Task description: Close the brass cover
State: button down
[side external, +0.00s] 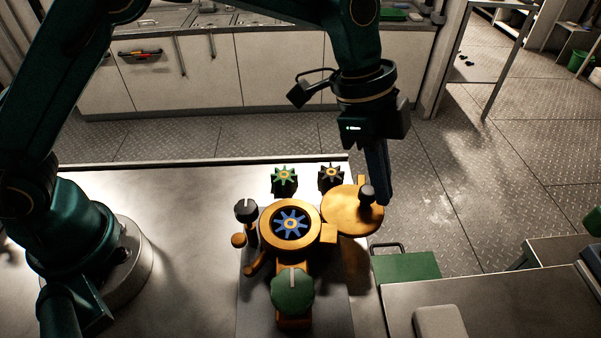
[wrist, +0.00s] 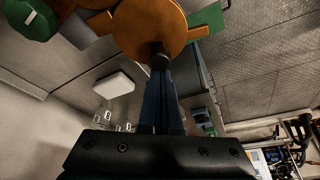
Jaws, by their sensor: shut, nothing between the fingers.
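The brass cover (side external: 343,213) is a round orange-brown disc with a dark knob (side external: 367,194). It is swung out to the right of the round brass housing (side external: 265,240), whose opening shows a blue star-shaped wheel (side external: 291,224). My gripper (side external: 386,203) points down at the cover's right edge, close beside the knob. In the wrist view the cover (wrist: 150,25) is at the top, and my shut fingers (wrist: 160,75) reach up to the knob. I cannot tell whether they touch it. Nothing is held between them.
A green knob (side external: 292,291) stands in front of the housing and a black knob (side external: 246,209) at its left. A green star wheel (side external: 284,179) and a dark one (side external: 331,176) are behind. A green box (side external: 406,267) lies to the right. The steel table (side external: 190,210) is clear at left.

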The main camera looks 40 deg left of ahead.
aim_at(347, 186)
jog(key=shift+a+n, duration=0.25)
jog(key=shift+n, duration=0.15)
jog(key=a+n+t, duration=0.1)
jog(key=a+n, duration=0.2)
jog(key=shift+n+y, duration=0.3)
jog(key=shift+n, duration=0.1)
jog(key=a+n, duration=0.1)
jog(key=n, duration=0.1)
jog(key=s+a+n+t+y, duration=0.1)
jog(key=a+n, duration=0.1)
jog(key=shift+n+t, duration=0.3)
jog(key=shift+s+a+n+t+y, duration=0.1)
jog(key=shift+s+a+n+y, duration=0.45)
jog(key=shift+s+n, duration=0.6)
jog(key=shift+s+a+n+t+y, duration=0.1)
jog(key=shift+s+a+n+y, duration=0.2)
jog(key=shift+s+a+n, duration=0.75)
jog(key=shift+s+a+n+t+y, duration=0.1)
jog(key=shift+s+a+n+y, duration=0.35)
jog(key=shift+n, duration=1.05)
jog(key=shift+s+d, duration=0.15)
jog(key=shift+s, duration=0.25)
